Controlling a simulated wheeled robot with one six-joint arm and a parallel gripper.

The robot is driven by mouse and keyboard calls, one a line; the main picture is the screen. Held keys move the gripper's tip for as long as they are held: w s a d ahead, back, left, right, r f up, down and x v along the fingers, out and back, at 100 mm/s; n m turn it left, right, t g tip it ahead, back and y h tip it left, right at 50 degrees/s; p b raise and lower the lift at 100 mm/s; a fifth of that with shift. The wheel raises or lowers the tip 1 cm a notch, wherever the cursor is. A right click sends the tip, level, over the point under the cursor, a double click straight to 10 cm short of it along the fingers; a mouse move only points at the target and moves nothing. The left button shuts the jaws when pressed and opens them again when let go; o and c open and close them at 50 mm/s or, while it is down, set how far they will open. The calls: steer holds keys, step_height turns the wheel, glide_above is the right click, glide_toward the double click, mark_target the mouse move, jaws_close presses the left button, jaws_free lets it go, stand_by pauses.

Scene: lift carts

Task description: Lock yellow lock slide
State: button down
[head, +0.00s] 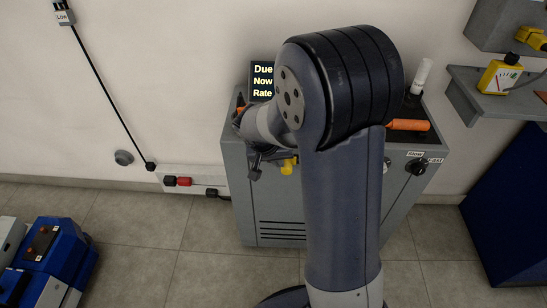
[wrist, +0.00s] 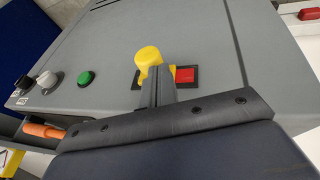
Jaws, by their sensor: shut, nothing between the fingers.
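The yellow lock slide (wrist: 148,56) has a round yellow knob on the grey cart panel. A dark plate (wrist: 193,85) lies beside it, with a red block (wrist: 185,75) to the right of the knob. In the wrist view my gripper (wrist: 158,72) is shut and empty. Its fingers overlap the lower edge of the knob and hide part of the plate; I cannot tell whether they touch. In the head view the yellow part (head: 289,166) shows just right of my gripper (head: 256,172), on the front of the cart.
The grey cart (head: 228,170) stands against the wall. An orange handle (wrist: 44,131) is at lower left. A blue cart (head: 45,250) stands on the floor at left.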

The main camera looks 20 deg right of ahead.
steer(key=shift+s+d+b, duration=0.2)
steer(key=shift+d, duration=0.3)
steer(key=shift+s+d+b, duration=0.15)
steer(key=shift+d+b, duration=0.05)
steer(key=shift+d, duration=0.3)
steer(key=shift+r, duration=0.1)
